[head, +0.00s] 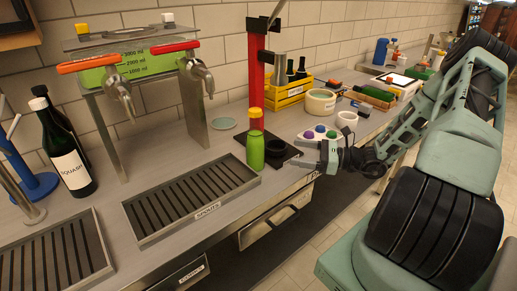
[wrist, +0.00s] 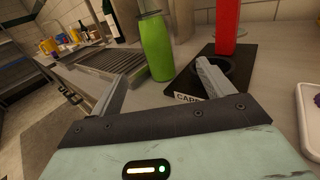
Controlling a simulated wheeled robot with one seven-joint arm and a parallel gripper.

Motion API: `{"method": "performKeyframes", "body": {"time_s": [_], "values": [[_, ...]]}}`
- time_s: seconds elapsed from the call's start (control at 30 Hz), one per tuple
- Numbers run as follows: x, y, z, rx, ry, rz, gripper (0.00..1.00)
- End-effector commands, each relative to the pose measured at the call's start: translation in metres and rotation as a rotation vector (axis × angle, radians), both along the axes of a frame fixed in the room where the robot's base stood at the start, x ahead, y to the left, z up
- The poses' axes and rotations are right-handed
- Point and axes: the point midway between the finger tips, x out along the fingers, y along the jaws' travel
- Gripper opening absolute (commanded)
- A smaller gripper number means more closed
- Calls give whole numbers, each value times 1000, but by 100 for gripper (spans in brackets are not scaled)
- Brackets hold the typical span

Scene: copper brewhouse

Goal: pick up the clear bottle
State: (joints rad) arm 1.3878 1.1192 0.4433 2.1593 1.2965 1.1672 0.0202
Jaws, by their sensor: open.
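A bottle (head: 254,151) with a green lower part and a yellow cap stands upright on the counter; its upper part looks see-through. In the wrist view the bottle (wrist: 157,48) stands ahead, between the lines of my two fingers and beyond their tips, with its top cut off. No other bottle looks clear. My gripper (head: 297,153) is open and empty, to the right of the bottle, with its fingers pointing toward it and a gap between. In the wrist view my gripper (wrist: 160,80) shows both fingers spread.
A red post (head: 257,75) rises from a black base behind the bottle. A slotted drip tray (head: 150,228) lies left. A white tray (head: 311,140) with coloured balls is behind my gripper. A dark squash bottle (head: 70,165) stands far left; a yellow crate (head: 290,97) holds dark bottles.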

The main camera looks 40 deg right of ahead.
Motion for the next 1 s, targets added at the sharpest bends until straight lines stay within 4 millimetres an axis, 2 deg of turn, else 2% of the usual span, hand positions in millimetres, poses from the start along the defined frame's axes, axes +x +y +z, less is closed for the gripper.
{"method": "performKeyframes", "body": {"time_s": [0.4, 0.7, 1.0], "values": [[65, 56, 2, 0, 1, 8, 80], [85, 72, 1, -1, 2, 6, 80], [113, 101, 1, -1, 2, 6, 80]]}}
